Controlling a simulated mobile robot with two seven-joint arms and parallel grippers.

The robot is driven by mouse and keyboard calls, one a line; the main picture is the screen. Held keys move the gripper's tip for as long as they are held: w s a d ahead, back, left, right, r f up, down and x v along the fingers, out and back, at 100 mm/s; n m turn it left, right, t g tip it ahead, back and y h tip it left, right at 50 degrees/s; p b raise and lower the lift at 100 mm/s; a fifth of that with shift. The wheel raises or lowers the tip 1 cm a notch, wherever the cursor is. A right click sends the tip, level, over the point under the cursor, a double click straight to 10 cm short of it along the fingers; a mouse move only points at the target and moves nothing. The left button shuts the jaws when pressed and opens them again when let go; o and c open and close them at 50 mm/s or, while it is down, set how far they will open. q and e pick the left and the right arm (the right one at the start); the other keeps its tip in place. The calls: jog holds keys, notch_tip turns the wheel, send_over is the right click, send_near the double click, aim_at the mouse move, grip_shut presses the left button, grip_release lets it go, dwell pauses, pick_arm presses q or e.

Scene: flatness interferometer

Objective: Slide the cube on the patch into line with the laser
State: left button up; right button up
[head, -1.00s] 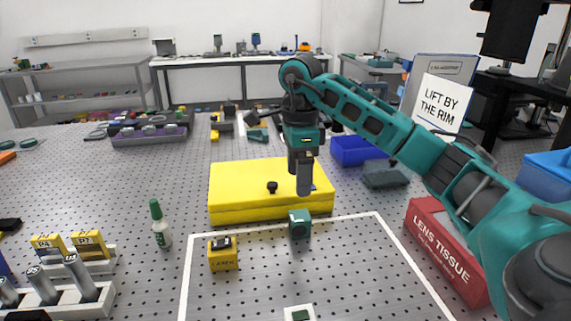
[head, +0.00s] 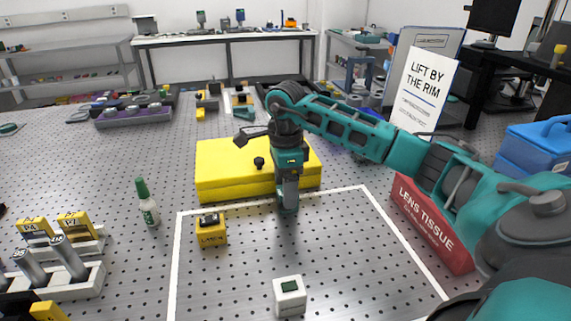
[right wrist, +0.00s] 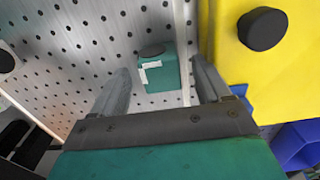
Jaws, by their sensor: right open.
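The teal cube (right wrist: 152,82), with a dark round top and a white L-shaped mark, stands on the perforated plate inside the white outline (head: 398,234). In the head view my right gripper (head: 287,208) points down in front of the yellow case and mostly hides the cube. In the right wrist view the open fingers (right wrist: 160,68) stand either side of the cube, with gaps showing; it is not gripped. The yellow laser box (head: 211,231) stands to the left, inside the outline. A white cube with a green top (head: 290,297) stands nearer. My left gripper is not in view.
The yellow case (head: 225,175) with a black knob lies right behind the gripper. A red lens tissue box (head: 430,226) stands right of the outline. A green-capped bottle (head: 148,204) and a tool rack (head: 80,282) stand left. The outlined area's middle right is clear.

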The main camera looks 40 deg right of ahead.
aim_at(282, 210)
jog(key=shift+f, duration=1.7)
jog(key=shift+c, duration=0.2)
jog(key=c, duration=1.2)
jog(key=shift+s, duration=0.15)
